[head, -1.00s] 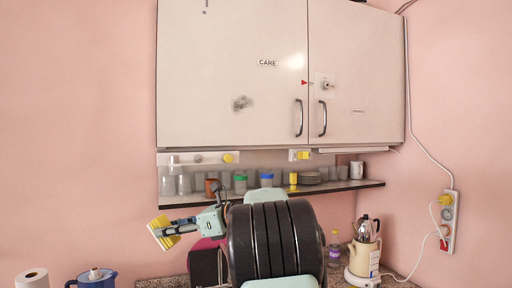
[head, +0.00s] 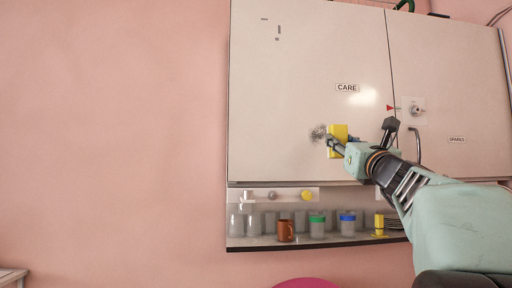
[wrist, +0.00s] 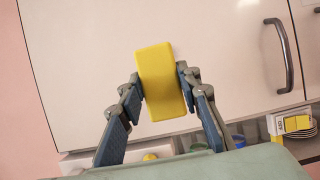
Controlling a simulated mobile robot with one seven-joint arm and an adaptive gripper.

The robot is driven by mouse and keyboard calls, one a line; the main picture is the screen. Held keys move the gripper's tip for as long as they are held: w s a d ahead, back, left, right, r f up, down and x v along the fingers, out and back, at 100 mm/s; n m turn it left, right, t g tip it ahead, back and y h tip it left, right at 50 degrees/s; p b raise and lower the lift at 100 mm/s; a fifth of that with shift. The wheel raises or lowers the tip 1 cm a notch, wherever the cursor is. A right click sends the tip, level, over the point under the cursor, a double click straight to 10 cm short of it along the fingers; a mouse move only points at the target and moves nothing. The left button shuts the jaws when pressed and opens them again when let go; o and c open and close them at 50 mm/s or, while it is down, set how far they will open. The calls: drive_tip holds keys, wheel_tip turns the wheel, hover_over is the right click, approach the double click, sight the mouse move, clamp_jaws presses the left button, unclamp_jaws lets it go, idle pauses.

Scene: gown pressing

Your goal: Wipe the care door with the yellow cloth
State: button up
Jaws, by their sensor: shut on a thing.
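The care door (head: 300,75) is the left cupboard door, pale and shut, with a "CARE" label near its right side. A dark grey smudge (head: 318,133) marks its lower part. My gripper (head: 337,146) is shut on the yellow cloth (head: 338,135), a thick block-like pad. In the head view the cloth is at the door, just right of the smudge and overlapping its edge. In the wrist view the cloth (wrist: 162,82) sits between both fingers, with the door behind it. I cannot tell if the cloth touches the door.
The right door (head: 450,80) has a "SPARES" label and a lock. A door handle (wrist: 282,55) stands out at the right of the wrist view. Below the cupboard, a shelf (head: 260,242) holds glasses, a brown mug (head: 285,230) and lidded jars. The wall at left is clear.

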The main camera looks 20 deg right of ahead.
drive_tip(key=shift+s+a+f, duration=0.1)
drive_tip(key=shift+s, duration=0.05)
drive_tip(key=w+d, duration=0.2)
drive_tip(key=w, duration=0.5)
wheel_tip(320, 180, up, 6)
drive_tip(key=p, duration=0.5)
drive_tip(key=shift+s+a, duration=0.15)
drive_tip(key=shift+a, duration=0.1)
wheel_tip(320, 180, down, 3)
drive_tip(key=b, duration=0.3)
idle(0.8)
